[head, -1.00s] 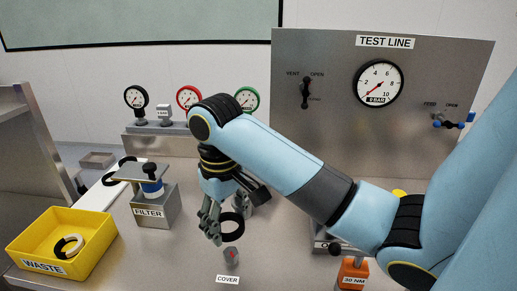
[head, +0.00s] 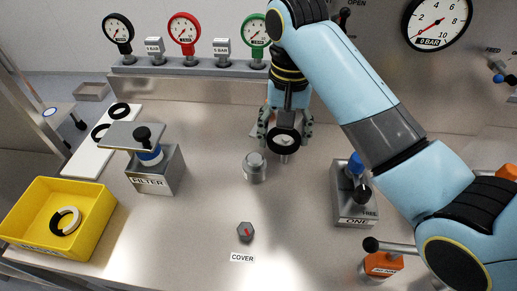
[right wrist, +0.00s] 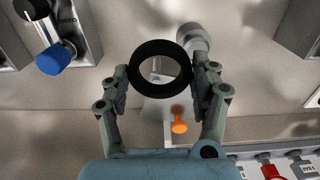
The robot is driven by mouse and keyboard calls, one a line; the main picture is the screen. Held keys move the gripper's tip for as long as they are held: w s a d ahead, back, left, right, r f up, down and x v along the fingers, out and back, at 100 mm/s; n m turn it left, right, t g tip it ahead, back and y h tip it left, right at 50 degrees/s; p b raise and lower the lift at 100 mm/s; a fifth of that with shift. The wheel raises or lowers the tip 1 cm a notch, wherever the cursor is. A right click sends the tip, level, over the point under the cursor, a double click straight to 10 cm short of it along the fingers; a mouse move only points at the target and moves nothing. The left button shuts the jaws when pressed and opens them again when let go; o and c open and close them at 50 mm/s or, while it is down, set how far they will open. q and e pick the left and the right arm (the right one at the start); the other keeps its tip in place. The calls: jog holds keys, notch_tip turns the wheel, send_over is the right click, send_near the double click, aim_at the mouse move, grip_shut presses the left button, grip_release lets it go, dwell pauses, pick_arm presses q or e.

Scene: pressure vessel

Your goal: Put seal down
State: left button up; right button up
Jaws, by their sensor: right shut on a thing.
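The seal is a black ring (right wrist: 137,72). My right gripper (right wrist: 162,75) is shut on it, with one finger at each side of the ring. In the head view my right gripper (head: 285,133) holds the ring upright-looking above the back middle of the bench, in front of the gauge rail. A white mat (head: 88,155) lies at the left, with two dark rings (head: 119,110) on it. The ring in the grip appears clear of the bench, though its exact height cannot be told. My left gripper is not in view.
A silver cylinder (head: 255,168) stands just left of the gripper. The FILTER block (head: 160,176) and yellow WASTE bin (head: 93,222) are at the left. A block with a blue knob (head: 353,204) is to the right. The front middle bench is mostly clear.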

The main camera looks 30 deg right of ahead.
aim_at(254, 158)
jog(key=w+a+f, duration=0.1)
jog(key=w, duration=0.1)
jog(key=w+a+f, duration=0.1)
jog(key=shift+w+a+f, duration=0.15)
jog(key=shift+w+a, duration=0.2)
jog(key=shift+a, duration=0.05)
jog(key=shift+w+a+f, duration=0.45)
jog(key=shift+w+f, duration=0.2)
jog(key=shift+w, duration=0.1)
jog(key=shift+f+p, duration=0.2)
jog(key=shift+p, duration=0.1)
notch_tip(254, 158, down, 3)
jog(key=shift+a+f+p, duration=0.1)
jog(key=shift+f+p, duration=0.1)
jog(key=shift+p, duration=0.15)
jog(key=shift+f, duration=0.2)
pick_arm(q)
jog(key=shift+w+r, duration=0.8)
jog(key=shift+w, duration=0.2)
pick_arm(e)
jog(key=shift+f, duration=0.6)
jog(key=o, duration=1.1)
jog(key=shift+r, duration=0.1)
